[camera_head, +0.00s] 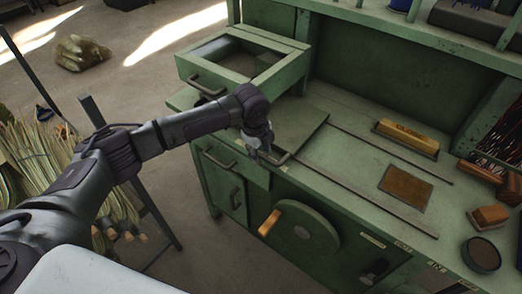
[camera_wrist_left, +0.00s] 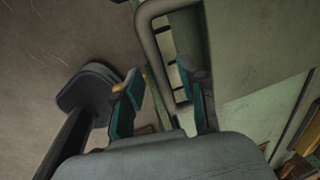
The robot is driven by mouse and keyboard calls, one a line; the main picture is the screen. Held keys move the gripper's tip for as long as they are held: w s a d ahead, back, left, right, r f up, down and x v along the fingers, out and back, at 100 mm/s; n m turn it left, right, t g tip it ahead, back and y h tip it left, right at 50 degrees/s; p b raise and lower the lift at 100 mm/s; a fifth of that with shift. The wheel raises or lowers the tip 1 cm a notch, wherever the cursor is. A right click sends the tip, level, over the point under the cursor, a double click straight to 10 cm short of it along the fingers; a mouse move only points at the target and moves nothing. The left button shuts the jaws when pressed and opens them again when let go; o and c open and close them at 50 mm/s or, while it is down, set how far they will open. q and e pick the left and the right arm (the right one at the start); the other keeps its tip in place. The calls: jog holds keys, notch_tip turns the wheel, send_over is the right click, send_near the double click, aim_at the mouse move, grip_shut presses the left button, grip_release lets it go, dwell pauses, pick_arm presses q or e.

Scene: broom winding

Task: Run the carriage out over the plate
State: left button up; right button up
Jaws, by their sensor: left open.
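The carriage (camera_head: 305,117) is a flat green slab at the left end of two dark rails (camera_head: 365,189) on the green bench top. The plate (camera_head: 405,187) is a brown rectangle lying between the rails, to the right of the carriage and uncovered. My left gripper (camera_head: 262,152) is at the carriage's front left corner, beside a grey bent handle (camera_head: 276,159). In the left wrist view the gripper (camera_wrist_left: 163,98) is open, with teal-padded fingers apart. A grey looped handle (camera_wrist_left: 145,45) reaches toward the gap between them; contact is unclear. My right gripper is out of view.
An open drawer box (camera_head: 243,62) stands behind my left forearm. A yellow-brown block (camera_head: 408,137) lies behind the far rail. A small brown block (camera_head: 488,217) and a round dark dish (camera_head: 482,254) sit at the right. A wheel with a wooden grip (camera_head: 302,232) is on the bench front.

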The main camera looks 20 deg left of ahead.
pick_arm(q)
grip_shut()
dwell(0.3)
jog(key=shift+d, duration=0.1)
